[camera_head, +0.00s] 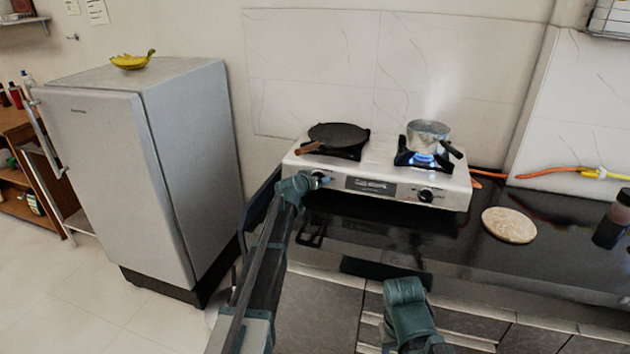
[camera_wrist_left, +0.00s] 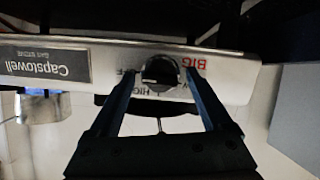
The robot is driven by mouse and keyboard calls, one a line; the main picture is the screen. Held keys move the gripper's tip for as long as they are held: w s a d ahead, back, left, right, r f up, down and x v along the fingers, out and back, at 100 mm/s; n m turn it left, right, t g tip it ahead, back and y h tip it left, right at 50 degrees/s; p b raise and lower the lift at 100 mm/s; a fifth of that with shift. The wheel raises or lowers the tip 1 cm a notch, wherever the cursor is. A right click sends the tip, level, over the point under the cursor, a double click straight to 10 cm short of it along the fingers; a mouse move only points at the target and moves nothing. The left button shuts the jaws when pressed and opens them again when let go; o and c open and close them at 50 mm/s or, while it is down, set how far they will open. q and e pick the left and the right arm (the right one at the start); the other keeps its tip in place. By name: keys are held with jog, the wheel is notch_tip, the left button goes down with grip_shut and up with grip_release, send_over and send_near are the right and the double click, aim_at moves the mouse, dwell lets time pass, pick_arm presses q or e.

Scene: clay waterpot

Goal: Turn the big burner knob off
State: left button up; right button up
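The big burner knob (camera_wrist_left: 160,72) is a dark round knob on the stove's front panel, with the red word BIG beside it, upside down in the left wrist view. My left gripper (camera_wrist_left: 160,80) is open, with one finger on each side of the knob; I cannot tell whether they touch it. In the head view, my left gripper (camera_head: 316,180) is at the left end of the white stove (camera_head: 371,185) and mostly covers this knob. My right gripper (camera_head: 408,308) is low in front of the counter, away from the stove; its fingers are not clear.
A black flat pan (camera_head: 338,134) sits on the left burner. A pot (camera_head: 428,137) sits over a blue flame on the right burner, above another knob (camera_head: 426,195). A round board (camera_head: 509,225) and dark bottle (camera_head: 613,220) are at right. A fridge (camera_head: 150,150) stands left.

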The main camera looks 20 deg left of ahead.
pick_arm(q)
jog(key=p+v, duration=0.5)
jog(key=v, duration=0.8)
jog(key=shift+s+r+p, duration=0.2)
jog(key=shift+s+p, duration=0.1)
jog(key=shift+s, duration=0.05)
jog(key=shift+d, duration=0.1)
jog(key=s+d+f+m+g+h+p, duration=0.1)
jog(key=s+d+f+m+g, duration=0.15)
jog(key=s+d, duration=0.55)
jog(key=s+d+f+m+g+h+p, duration=0.1)
jog(key=s+d+f+g+p, duration=0.1)
jog(key=s+d+f+g, duration=0.5)
jog(key=s+d+m+g+y+p, duration=0.1)
jog(key=s+d+g+y, duration=0.1)
jog(key=s, duration=0.8)
jog(key=s+d+r+g+y+p, duration=0.1)
jog(key=s+d, duration=0.3)
jog(key=s, duration=0.6)
jog(key=shift+s+d+r+m+g+y, duration=0.25)
jog(key=shift+m+g+y, duration=0.1)
jog(key=shift+g+y, duration=0.3)
